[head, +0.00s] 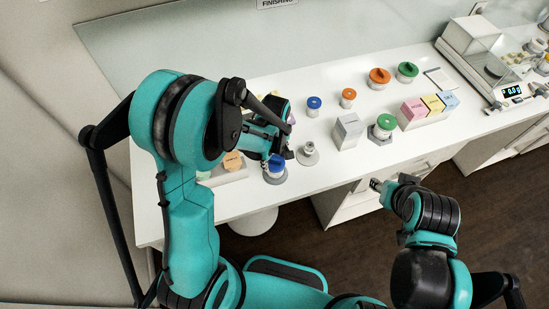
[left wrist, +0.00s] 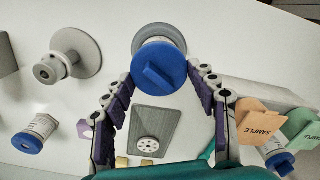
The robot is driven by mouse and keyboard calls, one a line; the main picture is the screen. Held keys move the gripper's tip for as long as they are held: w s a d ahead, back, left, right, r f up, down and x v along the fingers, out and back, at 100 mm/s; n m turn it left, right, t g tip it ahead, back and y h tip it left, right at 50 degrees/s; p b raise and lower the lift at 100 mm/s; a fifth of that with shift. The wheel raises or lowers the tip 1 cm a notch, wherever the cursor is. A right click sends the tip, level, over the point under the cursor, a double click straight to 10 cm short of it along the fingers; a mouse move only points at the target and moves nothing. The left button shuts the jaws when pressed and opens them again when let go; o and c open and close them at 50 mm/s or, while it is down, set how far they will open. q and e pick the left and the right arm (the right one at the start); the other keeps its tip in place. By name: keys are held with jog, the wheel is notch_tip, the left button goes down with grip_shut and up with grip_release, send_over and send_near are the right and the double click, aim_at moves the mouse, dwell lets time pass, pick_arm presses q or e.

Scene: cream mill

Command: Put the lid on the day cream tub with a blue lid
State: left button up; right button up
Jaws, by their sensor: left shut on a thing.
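The blue lid (left wrist: 160,72), with a raised bar across its top, is between the two fingertips of my left gripper (left wrist: 166,76), which is shut on it. Behind the lid in the left wrist view is the pale tub (left wrist: 155,44) in a round grey holder (left wrist: 160,30). The lid overlaps the tub's near side; I cannot tell whether it is seated or just above. In the head view, the lid (head: 276,162) shows below my left gripper (head: 279,150), over the grey holder (head: 274,179). My right gripper (head: 379,186) is off the bench's front edge, its jaws unclear.
A grey stand (head: 309,157) is close to the right of the holder. A blue-lidded jar (head: 314,104), an orange-lidded jar (head: 348,97) and a white box (head: 348,130) stand beyond.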

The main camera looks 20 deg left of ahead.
pick_arm(q)
jog(key=shift+f+b, duration=0.15)
jog(key=shift+b, duration=0.2)
dwell(0.3)
dwell(0.4)
jog(key=o, duration=0.8)
jog(key=shift+o, duration=0.2)
jog(key=o, duration=0.4)
jog(key=shift+r+p, duration=2.45)
jog(key=shift+r, duration=1.1)
